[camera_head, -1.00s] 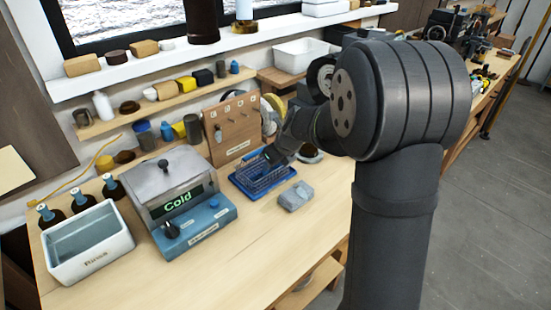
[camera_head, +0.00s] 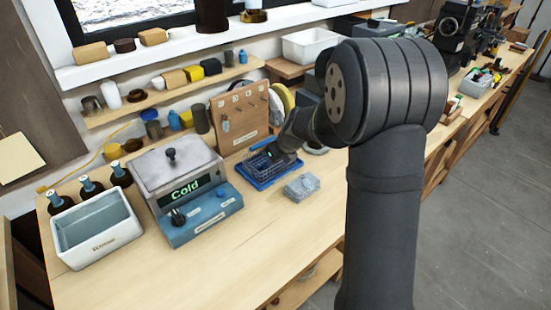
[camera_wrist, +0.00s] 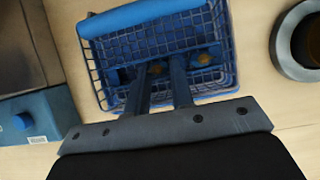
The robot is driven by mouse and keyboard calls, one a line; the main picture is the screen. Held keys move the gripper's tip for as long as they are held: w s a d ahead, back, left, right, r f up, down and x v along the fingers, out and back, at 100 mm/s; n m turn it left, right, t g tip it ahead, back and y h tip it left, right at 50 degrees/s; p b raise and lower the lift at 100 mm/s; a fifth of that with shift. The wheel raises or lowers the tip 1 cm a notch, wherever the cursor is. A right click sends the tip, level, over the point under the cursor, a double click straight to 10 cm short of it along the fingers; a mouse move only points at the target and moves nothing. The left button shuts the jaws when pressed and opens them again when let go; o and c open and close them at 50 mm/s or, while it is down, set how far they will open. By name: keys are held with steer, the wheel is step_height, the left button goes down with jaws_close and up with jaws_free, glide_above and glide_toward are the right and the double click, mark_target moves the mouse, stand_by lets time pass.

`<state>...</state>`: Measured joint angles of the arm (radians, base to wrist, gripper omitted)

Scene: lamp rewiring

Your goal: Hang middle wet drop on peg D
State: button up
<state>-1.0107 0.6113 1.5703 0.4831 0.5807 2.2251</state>
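The blue wire basket (camera_head: 264,178) stands on the bench below the peg board (camera_head: 236,116). In the wrist view the basket (camera_wrist: 93,62) lies under my gripper (camera_wrist: 162,68). Its two fingers are apart and reach down over the basket's inside. Small brass-coloured round parts (camera_wrist: 208,72) and dark blue pieces show inside the basket; one brass part is close to the fingertips. Whether the fingers touch it I cannot tell. One piece (camera_head: 225,124) hangs at the board's left; the pegs to its right look bare. Peg letters are too small to read.
A blue and steel machine (camera_head: 185,190) reading "Cold" stands left of the basket, and a white basin (camera_head: 98,240) further left. A grey block (camera_head: 302,186) lies just right of the basket. A dark round object (camera_wrist: 298,45) is at the wrist view's right. The front bench is clear.

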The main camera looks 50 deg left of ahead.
mark_target(242, 114)
step_height(242, 114, up, 8)
steer(key=shift+f, duration=0.2)
stand_by(0.8)
steer(key=a+r, duration=0.1)
steer(key=a, duration=0.1)
steer(key=s+a+r, duration=0.1)
steer(key=a+r, duration=0.1)
steer(key=s+a+r, duration=0.1)
steer(key=a, duration=0.1)
steer(key=shift+s+r, duration=0.25)
steer(key=shift+a+f, duration=0.25)
steer(key=shift+a, duration=0.95)
steer(key=shift+a+f, duration=0.2)
steer(key=shift+a, duration=0.95)
steer(key=shift+a+f, duration=0.25)
steer(key=shift+a, duration=0.95)
steer(key=o, duration=0.8)
